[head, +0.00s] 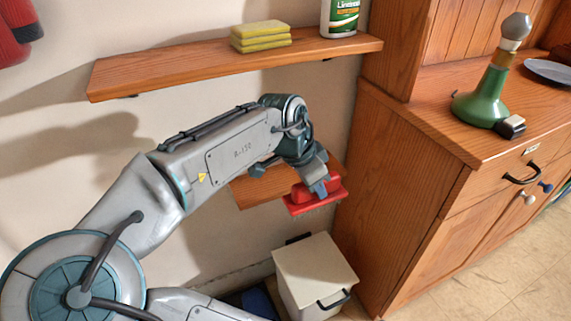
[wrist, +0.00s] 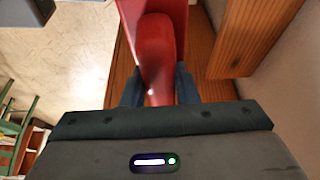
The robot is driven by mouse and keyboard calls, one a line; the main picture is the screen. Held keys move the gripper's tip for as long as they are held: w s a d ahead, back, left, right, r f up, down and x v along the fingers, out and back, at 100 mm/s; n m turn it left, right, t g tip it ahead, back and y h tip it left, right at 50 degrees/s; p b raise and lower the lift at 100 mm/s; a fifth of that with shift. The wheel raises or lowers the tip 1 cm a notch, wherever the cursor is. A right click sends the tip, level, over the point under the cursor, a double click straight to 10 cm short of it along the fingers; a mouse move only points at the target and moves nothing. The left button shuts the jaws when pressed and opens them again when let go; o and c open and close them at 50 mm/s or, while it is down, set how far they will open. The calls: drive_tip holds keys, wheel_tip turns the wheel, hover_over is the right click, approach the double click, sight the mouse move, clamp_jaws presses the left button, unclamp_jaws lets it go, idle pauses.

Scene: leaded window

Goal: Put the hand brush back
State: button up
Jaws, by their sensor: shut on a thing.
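The hand brush (head: 314,194) is red with pale bristles pointing down. My gripper (head: 318,186) is shut on it, and the brush sits at the front right of the lower wooden shelf (head: 262,189). In the wrist view the red brush (wrist: 157,50) lies between the two dark fingers of my gripper (wrist: 159,88). The wooden shelf surface (wrist: 203,60) shows below and beside it. I cannot tell whether the bristles touch the shelf. My arm hides part of the lower shelf.
An upper shelf (head: 210,66) holds yellow sponges (head: 261,37) and a white and green bottle (head: 340,17). A wooden cabinet (head: 400,200) stands close on the right, with a green bottle-shaped object (head: 488,95) on top. A white bin (head: 312,272) stands on the floor below.

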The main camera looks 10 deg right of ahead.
drive_tip(key=w+a, duration=0.1)
drive_tip(key=w, duration=0.4)
drive_tip(key=w+a+f+b, duration=0.1)
drive_tip(key=w, duration=0.4)
drive_tip(key=w+a+f+b, duration=0.1)
drive_tip(key=w, duration=0.4)
drive_tip(key=shift+f+b, duration=0.5)
drive_tip(key=shift+f, duration=0.05)
drive_tip(key=shift+f+b, duration=0.5)
drive_tip(key=shift+b, duration=0.05)
drive_tip(key=o, duration=0.9)
drive_tip(key=shift+o, duration=0.2)
drive_tip(key=shift+r+p, duration=0.45)
drive_tip(key=shift+p, duration=0.45)
